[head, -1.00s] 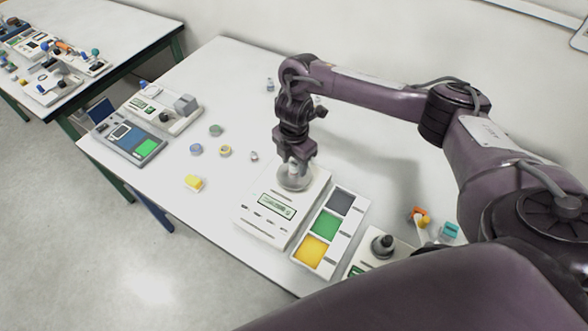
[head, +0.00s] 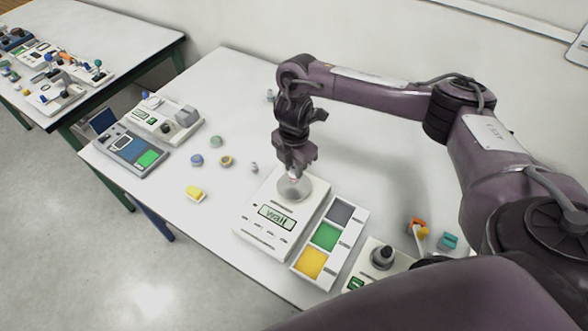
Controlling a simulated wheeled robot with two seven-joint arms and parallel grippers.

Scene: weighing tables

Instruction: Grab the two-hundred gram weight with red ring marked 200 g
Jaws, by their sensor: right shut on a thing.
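My right gripper (head: 295,172) points down over the round pan (head: 292,191) of the white scale (head: 254,231). It is shut on a small weight at the pan, mostly hidden by the fingers. Its ring and marking cannot be made out. I cannot tell whether it touches the pan. The scale display (head: 277,216) reads "wait". My left gripper is not in view.
A tray (head: 334,257) with grey, green and yellow fields lies right of the scale. Small pieces (head: 226,160) and a yellow block (head: 195,194) lie to its left. A second device (head: 383,257) with a dark knob stands at front right. The table's back is mostly clear.

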